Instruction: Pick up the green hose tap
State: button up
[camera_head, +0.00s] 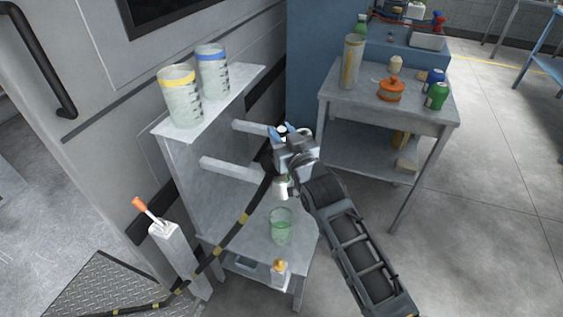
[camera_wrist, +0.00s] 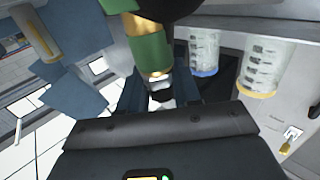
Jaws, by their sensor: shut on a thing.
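The green hose tap (camera_wrist: 150,52) shows large in the wrist view, a green barrel with a brass-coloured end and a dark part above it. My gripper (camera_wrist: 158,90) is shut on the tap's narrow pale end, between its two blue fingers. In the head view my gripper (camera_head: 289,132) is beside the grey stand, near its two projecting arms. The tap's green part is not clear there. A black hose (camera_head: 236,230) with yellow bands runs from near my gripper down to the lower left.
Two measuring jugs, yellow-banded (camera_head: 180,100) and blue-banded (camera_head: 212,72), stand on the upper shelf (camera_head: 225,95). A green-tinted beaker (camera_head: 281,228) and a small bottle (camera_head: 279,271) are below my gripper.

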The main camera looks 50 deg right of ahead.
grip_shut()
dwell(0.3)
notch_tip(320, 180, up, 10)
jog(key=shift+r, duration=0.1)
dwell(0.4)
